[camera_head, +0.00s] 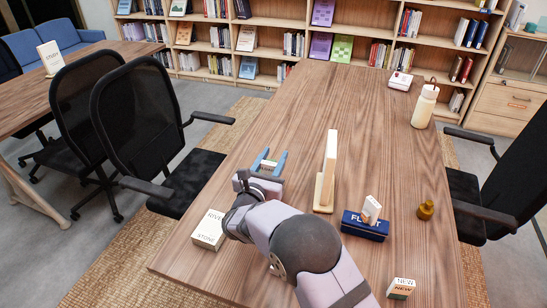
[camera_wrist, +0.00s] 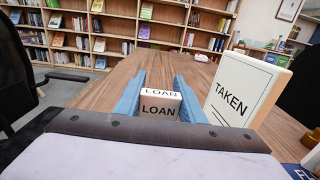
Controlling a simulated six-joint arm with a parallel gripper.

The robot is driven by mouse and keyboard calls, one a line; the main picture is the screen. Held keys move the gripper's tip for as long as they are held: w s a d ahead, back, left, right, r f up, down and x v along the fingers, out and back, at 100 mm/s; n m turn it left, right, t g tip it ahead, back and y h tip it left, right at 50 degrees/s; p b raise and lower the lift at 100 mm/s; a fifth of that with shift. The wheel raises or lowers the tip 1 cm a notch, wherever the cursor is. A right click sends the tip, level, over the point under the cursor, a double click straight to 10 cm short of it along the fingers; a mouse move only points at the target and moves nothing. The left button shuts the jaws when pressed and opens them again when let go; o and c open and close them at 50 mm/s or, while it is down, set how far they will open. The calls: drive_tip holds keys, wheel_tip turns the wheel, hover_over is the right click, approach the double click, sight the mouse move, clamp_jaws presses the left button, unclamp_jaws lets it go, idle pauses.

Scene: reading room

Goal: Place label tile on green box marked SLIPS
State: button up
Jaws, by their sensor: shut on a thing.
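My gripper (camera_wrist: 158,100) is shut on a small white tile (camera_wrist: 160,106) marked LOAN in black. Its blue fingers press on the tile's two sides, above the wooden table. In the head view my gripper (camera_head: 268,163) is left of an upright board, and the tile (camera_head: 268,168) shows small between the fingers. I cannot make out a green box marked SLIPS in either view.
The upright board (camera_head: 329,160), marked TAKEN in the wrist view (camera_wrist: 240,92), stands close right of my gripper. A RIVER STONE block (camera_head: 209,230), a NEW block (camera_head: 401,287), a brass-coloured object (camera_head: 426,210) and a cream bottle (camera_head: 425,107) stand on the table (camera_head: 290,110). The table's far middle is clear.

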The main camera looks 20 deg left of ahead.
drive_tip(key=shift+f, duration=0.1)
drive_tip(key=o, duration=1)
drive_tip(key=shift+o, duration=0.2)
drive_tip(key=shift+r, duration=0.2)
drive_tip(key=s+b, duration=0.1)
drive_tip(key=s, duration=1.1)
